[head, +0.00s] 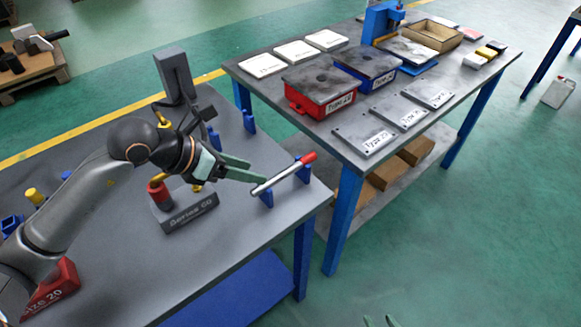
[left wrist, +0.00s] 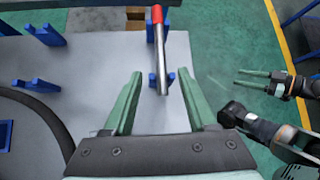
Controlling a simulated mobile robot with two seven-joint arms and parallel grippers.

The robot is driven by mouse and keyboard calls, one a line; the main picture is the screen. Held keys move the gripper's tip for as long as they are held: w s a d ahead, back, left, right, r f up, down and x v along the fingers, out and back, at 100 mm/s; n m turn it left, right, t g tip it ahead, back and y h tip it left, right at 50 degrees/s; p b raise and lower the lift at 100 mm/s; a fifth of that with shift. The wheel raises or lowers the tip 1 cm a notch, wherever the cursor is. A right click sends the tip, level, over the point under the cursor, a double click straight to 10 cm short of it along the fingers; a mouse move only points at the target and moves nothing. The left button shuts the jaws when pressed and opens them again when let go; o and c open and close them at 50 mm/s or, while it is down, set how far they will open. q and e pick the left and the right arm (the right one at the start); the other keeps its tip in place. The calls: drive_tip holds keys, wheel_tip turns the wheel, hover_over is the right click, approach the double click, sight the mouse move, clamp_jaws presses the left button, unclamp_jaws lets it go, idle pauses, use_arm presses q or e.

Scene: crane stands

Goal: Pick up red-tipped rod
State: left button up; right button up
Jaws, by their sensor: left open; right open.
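The red-tipped rod (head: 283,176), a silver bar with a red end, rests across blue holders (head: 266,198) at the table's right edge. In the left wrist view the rod (left wrist: 161,60) lies ahead, with its red tip farthest away. My left gripper (head: 255,172) is open and empty beside the rod's plain end. In the left wrist view its green fingers (left wrist: 162,86) are spread, with the rod's near end lined up between them. My right gripper (left wrist: 262,82) is open and empty, off the table; in the head view only its fingertips (head: 380,321) show at the bottom edge.
A grey "Series 60" stand (head: 190,210) with a red cylinder (head: 160,194) is close beside my left gripper. More blue holders (left wrist: 45,35) stand on the table. A second table (head: 300,118) with red and blue boxes stands across a narrow gap.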

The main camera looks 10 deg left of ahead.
sight(274, 177)
use_arm(q)
drive_tip(key=shift+x, duration=3.1)
drive_tip(key=shift+c, duration=0.2)
clamp_jaws()
